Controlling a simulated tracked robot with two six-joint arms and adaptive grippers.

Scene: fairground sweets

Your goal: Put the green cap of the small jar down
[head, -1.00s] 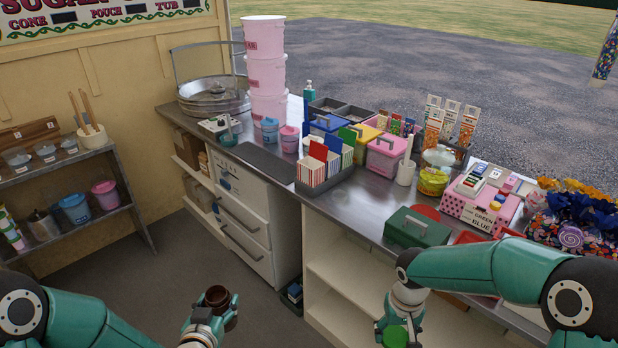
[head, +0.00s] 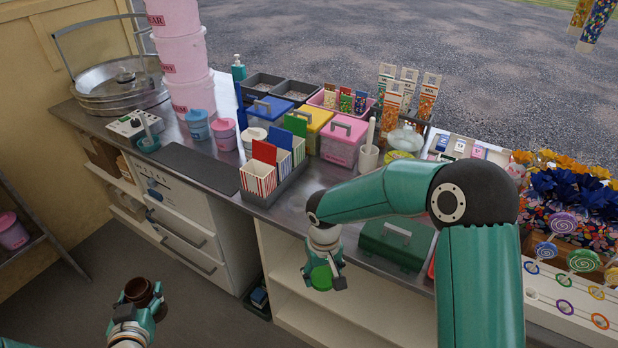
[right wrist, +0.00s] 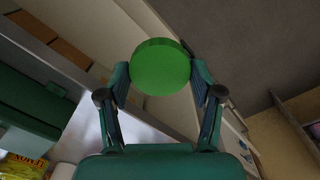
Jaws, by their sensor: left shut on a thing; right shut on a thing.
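The green cap (head: 321,278) is a flat round disc between the fingers of my right gripper (head: 325,272). The right wrist view shows the cap (right wrist: 160,66) gripped at its two sides by the fingertips (right wrist: 160,78). In the head view it hangs in front of the counter's front edge, before the open shelves. My left gripper (head: 135,305) is at the lower left, shut on a small brown jar (head: 139,291) with its dark open mouth facing up. The jar is above the floor, well apart from the counter.
The steel counter (head: 300,208) has a narrow bare strip near its front edge. A green box (head: 397,243) stands behind my right arm. A rack of striped bags (head: 270,175), coloured boxes (head: 272,108) and a dark mat (head: 198,166) fill the counter.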

